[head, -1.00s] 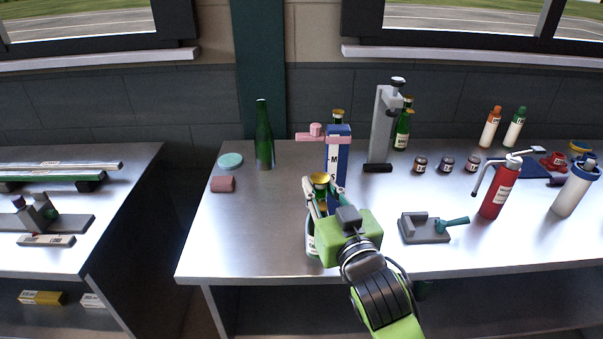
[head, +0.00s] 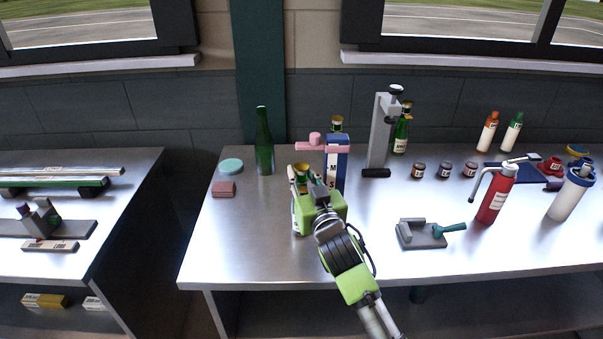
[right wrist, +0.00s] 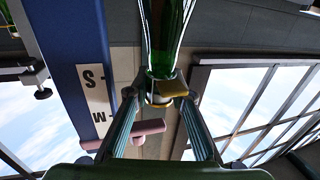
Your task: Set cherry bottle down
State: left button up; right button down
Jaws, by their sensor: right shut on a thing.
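A green bottle with a gold top (head: 301,171), which I take for the cherry bottle, is upright in my right gripper (head: 304,188). The gripper hides most of it in the head view, and no name on its label can be read. In the right wrist view the two fingers (right wrist: 160,97) close on either side of the neck, and the gold band (right wrist: 165,87) shows between them. The bottle is just left of the blue gauge (head: 338,165) marked M and S. I cannot tell whether its base touches the table. My left gripper is out of view.
A plain green bottle (head: 264,142), a teal disc (head: 231,166) and a pink block (head: 223,189) stand at left on the metal table (head: 240,255). A grey press (head: 379,135), small jars and a red bottle (head: 494,195) are at right. The front left is clear.

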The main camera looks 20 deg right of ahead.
jog(key=shift+f, duration=0.1)
jog(key=c, duration=2)
grip_release()
jog(key=shift+f, duration=0.1)
jog(key=shift+c, duration=0.2)
jog(key=s+b, duration=0.1)
jog(key=s, duration=1.1)
jog(key=shift+a+b, duration=0.15)
jog(key=shift+b, duration=0.25)
